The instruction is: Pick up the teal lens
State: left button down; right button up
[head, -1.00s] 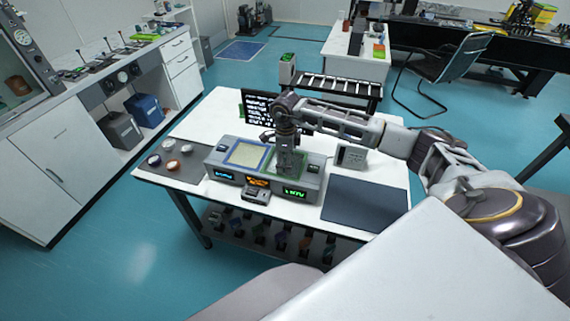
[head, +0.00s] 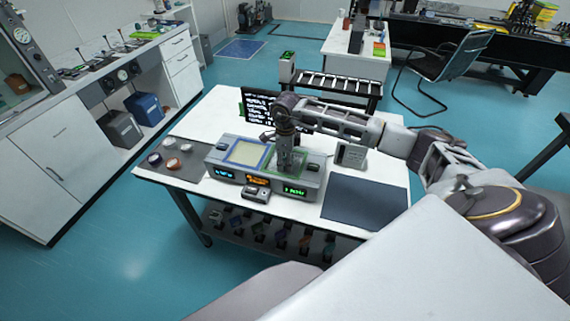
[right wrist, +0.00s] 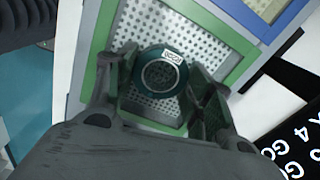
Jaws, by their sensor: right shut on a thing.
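The teal lens (right wrist: 161,73) is a round ring with a dark middle and a small white label. In the right wrist view it is between the fingers of my right gripper (right wrist: 160,80), over a perforated plate in a green frame (right wrist: 103,75). My right gripper (head: 289,163) is shut on the lens and points down over the green-framed bay of the grey instrument (head: 225,170). The lens is hidden by the gripper in the head view. I cannot tell whether the lens touches the plate. My left gripper is out of view.
A blue-framed bay (head: 245,153) lies left of the green one. Several small round pieces lie on a dark mat (head: 190,174) at the table's left. A dark pad (head: 362,203) lies at the right. A black screen (head: 259,103) stands behind the instrument.

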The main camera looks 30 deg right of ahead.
jog(key=shift+r, duration=0.1)
notch_tip(320, 180, up, 8)
jog(key=shift+r+b, duration=0.2)
jog(key=shift+b, duration=0.65)
jog(key=shift+r, duration=0.75)
